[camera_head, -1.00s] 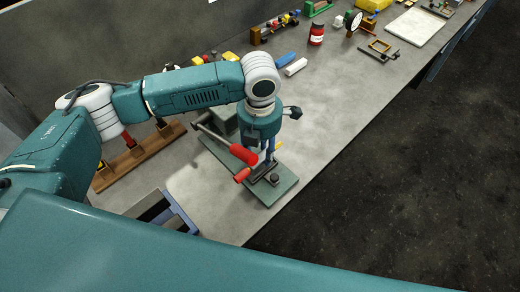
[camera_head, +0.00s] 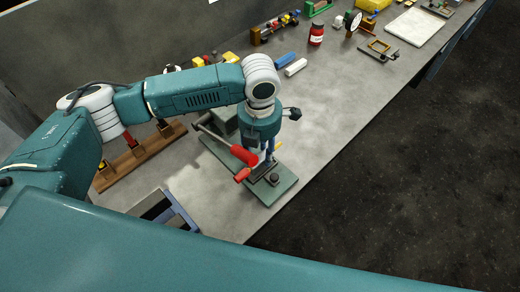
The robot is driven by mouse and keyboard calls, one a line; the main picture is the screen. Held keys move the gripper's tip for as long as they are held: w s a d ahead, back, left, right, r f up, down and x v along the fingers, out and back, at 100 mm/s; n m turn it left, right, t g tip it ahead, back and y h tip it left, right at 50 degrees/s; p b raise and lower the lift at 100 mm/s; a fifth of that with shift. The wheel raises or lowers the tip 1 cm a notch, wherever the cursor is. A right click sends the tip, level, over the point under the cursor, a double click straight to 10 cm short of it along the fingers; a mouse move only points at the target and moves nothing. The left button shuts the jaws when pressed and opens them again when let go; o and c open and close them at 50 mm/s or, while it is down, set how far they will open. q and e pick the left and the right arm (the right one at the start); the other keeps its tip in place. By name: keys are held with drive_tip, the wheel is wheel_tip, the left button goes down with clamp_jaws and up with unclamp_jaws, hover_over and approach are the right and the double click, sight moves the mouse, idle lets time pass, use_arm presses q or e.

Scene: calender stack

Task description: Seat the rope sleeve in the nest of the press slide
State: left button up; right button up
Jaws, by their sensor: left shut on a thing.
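The press (camera_head: 285,187) stands near the front edge of the bench, with a grey-green base plate, a long metal lever and red grips (camera_head: 243,156). My left gripper (camera_head: 268,158) points down over the press, close behind the red grips. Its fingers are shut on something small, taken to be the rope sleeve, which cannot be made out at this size. The slide and its nest are mostly hidden by the gripper and red grips, so I cannot tell whether the sleeve touches the nest. My right gripper is not in view.
A wooden rack (camera_head: 140,152) stands left of the press, and a blue-edged tray (camera_head: 182,213) lies at the front left. The bench right of the press is clear.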

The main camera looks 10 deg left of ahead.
sight(260, 155)
use_arm(q)
drive_tip(key=shift+f+b, duration=0.5)
drive_tip(key=shift+f, duration=0.6)
drive_tip(key=o, duration=1.4)
drive_tip(key=shift+c, duration=0.2)
drive_tip(key=shift+r, duration=0.25)
wheel_tip(260, 155, up, 12)
drive_tip(key=shift+f, duration=0.2)
drive_tip(key=shift+d+f, duration=0.1)
